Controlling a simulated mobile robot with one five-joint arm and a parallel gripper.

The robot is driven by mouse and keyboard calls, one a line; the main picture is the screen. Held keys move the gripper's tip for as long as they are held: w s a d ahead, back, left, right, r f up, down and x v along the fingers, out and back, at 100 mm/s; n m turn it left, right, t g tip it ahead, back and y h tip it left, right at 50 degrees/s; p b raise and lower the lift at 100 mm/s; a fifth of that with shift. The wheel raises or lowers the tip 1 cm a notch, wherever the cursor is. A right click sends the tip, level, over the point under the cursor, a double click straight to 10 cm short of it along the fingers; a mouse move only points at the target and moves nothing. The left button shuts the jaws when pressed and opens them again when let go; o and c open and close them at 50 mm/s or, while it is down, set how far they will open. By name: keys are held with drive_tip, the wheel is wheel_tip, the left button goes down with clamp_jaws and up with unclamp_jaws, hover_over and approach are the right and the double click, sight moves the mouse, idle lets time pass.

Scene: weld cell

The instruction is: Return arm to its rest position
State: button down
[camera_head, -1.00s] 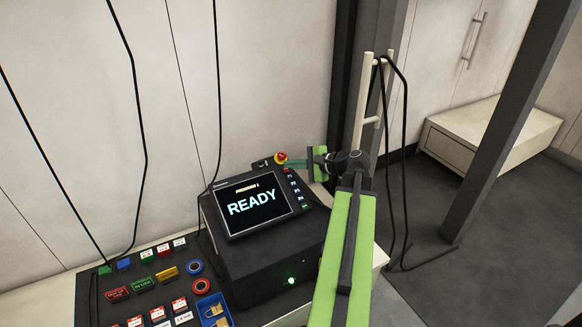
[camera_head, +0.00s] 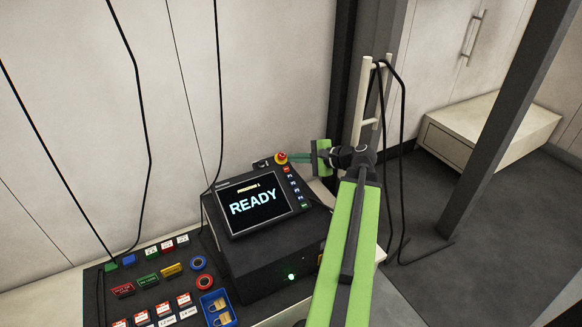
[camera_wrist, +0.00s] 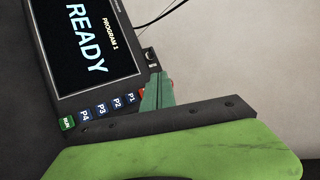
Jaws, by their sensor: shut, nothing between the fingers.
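My gripper (camera_head: 291,158) is at the upper right of the control box, with its green fingers together and nothing between them. It points left, and its tips appear close to the red emergency-stop knob (camera_head: 281,157); I cannot tell whether they touch. In the wrist view, the closed fingers (camera_wrist: 157,92) cover most of the red knob. The control box (camera_head: 262,262) has a screen (camera_head: 255,204) that reads PROGRAM 1 and READY. A column of small buttons, P1 to P4 and a green RUN (camera_wrist: 68,123), runs beside the screen.
A board (camera_head: 110,312) with tags, red and blue rings and a blue padlock tray (camera_head: 217,308) lies left of the box. A pale rack (camera_head: 362,105) with hanging black cables (camera_head: 401,160) stands behind my arm. A dark post (camera_head: 510,110) rises at right, before a low cabinet (camera_head: 470,150).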

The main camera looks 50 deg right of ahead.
drive_tip(key=shift+w, duration=0.1)
idle(0.3)
